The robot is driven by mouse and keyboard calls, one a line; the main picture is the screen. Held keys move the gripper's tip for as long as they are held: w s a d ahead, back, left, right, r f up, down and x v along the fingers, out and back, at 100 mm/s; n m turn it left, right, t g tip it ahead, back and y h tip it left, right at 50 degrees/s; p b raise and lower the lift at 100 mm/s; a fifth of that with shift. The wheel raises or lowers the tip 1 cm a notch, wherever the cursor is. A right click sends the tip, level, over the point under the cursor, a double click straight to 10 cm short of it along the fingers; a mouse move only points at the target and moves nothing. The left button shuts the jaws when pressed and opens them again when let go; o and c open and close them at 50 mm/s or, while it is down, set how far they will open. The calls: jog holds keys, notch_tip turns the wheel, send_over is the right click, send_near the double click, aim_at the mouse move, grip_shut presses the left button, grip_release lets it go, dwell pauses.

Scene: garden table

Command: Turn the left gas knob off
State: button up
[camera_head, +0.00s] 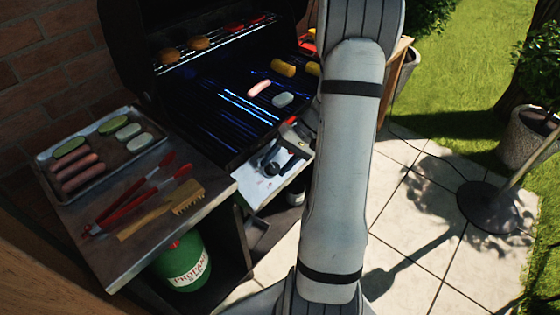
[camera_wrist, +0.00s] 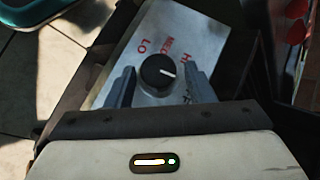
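The black round gas knob (camera_wrist: 158,72) sits on a silver control panel (camera_wrist: 195,32) with red LO, MED and HI marks. Its white pointer line points right, toward the HI side. My gripper (camera_wrist: 159,88) is open, with one grey finger on each side of the knob. Narrow gaps seem to show between fingers and knob; contact is hard to tell. In the head view, the panel (camera_head: 252,190) is at the grill's front, near its left end, with a dark knob (camera_head: 270,168) on it. My arm covers the panel's right part.
The grill grate (camera_head: 215,125) shows blue flames beneath, with sausage and corn on it. A green gas bottle (camera_head: 183,262) stands below. Paving lies right.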

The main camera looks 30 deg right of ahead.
jog(key=shift+o, duration=0.8)
jog(key=shift+d, duration=0.1)
jog(key=v, duration=0.7)
jog(key=shift+d+r, duration=0.2)
jog(key=shift+r, duration=0.1)
jog(key=shift+s, duration=0.1)
